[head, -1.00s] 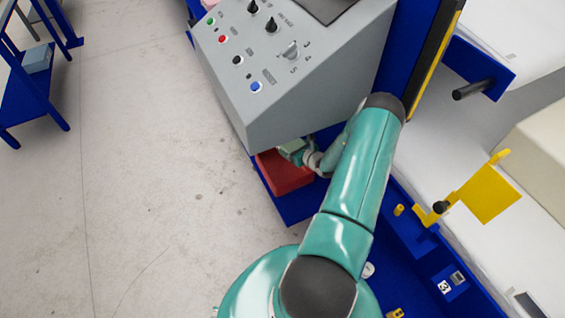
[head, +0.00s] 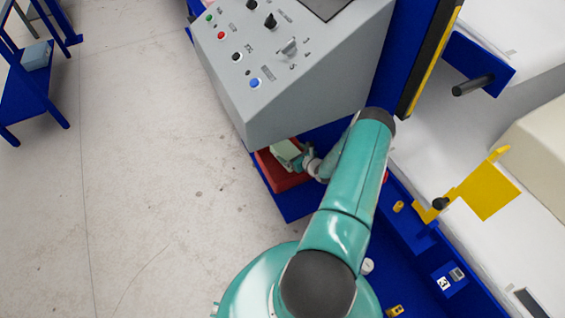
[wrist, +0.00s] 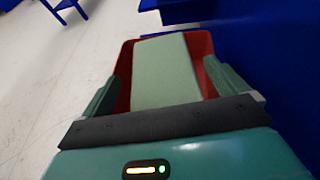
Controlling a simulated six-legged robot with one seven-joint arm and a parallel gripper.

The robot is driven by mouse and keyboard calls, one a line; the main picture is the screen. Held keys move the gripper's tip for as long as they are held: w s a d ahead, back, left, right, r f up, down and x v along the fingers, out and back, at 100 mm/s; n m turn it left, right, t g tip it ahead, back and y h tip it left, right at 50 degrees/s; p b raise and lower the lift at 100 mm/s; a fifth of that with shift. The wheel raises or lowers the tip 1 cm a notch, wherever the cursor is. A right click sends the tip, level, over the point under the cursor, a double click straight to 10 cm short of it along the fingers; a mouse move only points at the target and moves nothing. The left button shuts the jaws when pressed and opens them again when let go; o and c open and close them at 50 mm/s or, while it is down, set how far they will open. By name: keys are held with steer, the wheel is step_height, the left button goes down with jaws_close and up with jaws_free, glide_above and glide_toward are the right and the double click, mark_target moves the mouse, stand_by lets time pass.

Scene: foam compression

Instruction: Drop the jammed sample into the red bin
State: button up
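The sample is a pale green block (wrist: 165,75). In the wrist view it lies between my two fingers, over the inside of the red bin (wrist: 203,44). Red shows between the block and each finger, so my gripper (wrist: 164,68) looks open around it, not clamped. In the head view the block (head: 286,153) shows at the red bin (head: 284,180), below the grey control panel, with my gripper (head: 303,158) at its right. Whether the block rests on the bin's floor is hidden.
The grey control panel (head: 285,75) overhangs the bin closely. A blue frame (head: 298,205) borders the bin, and a yellow bracket (head: 485,190) stands at the right. Open floor (head: 150,170) lies to the left.

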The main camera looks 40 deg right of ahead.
step_height(320, 180, up, 3)
steer(key=shift+f, duration=0.1)
steer(key=s+a+r, duration=0.9)
steer(key=s+r, duration=0.1)
steer(key=shift+s+a, duration=0.2)
steer(key=shift+r, duration=0.1)
stand_by(0.6)
